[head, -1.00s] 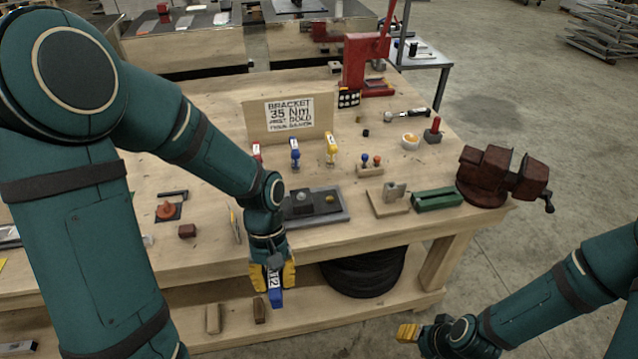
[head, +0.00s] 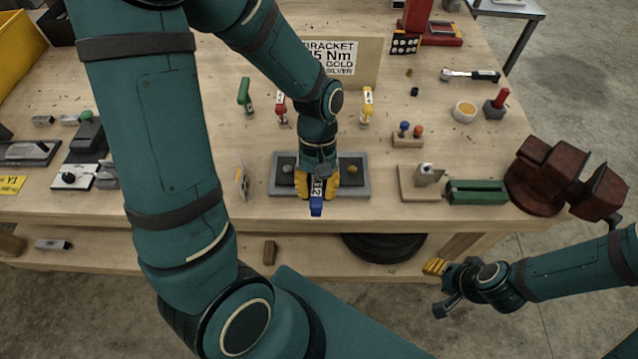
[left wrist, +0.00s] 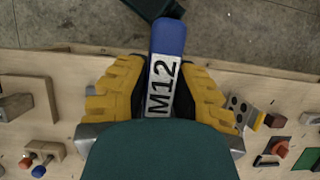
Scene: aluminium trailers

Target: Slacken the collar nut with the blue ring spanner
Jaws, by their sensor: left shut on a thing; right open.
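My left gripper (head: 318,183) is shut on the blue spanner (head: 316,207), low at the front of the grey tray. In the left wrist view the spanner (left wrist: 169,38), labelled M12, lies between the yellow fingers. Its working end is hidden. The tray (head: 362,190) bears dark blocks with a silver bolt head (head: 287,168) and a gold one (head: 350,169), one on each side of my gripper. I cannot tell which part is the collar nut, or whether the spanner touches anything. My right gripper (head: 436,267) is open and empty, off the table's front edge.
Green (head: 244,97), red (head: 281,108) and yellow (head: 367,106) tools stand behind the tray, before a sign board (head: 366,62). To the right are a wooden block with a metal bracket (head: 427,175), a green box (head: 476,192) and a red vise (head: 546,170).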

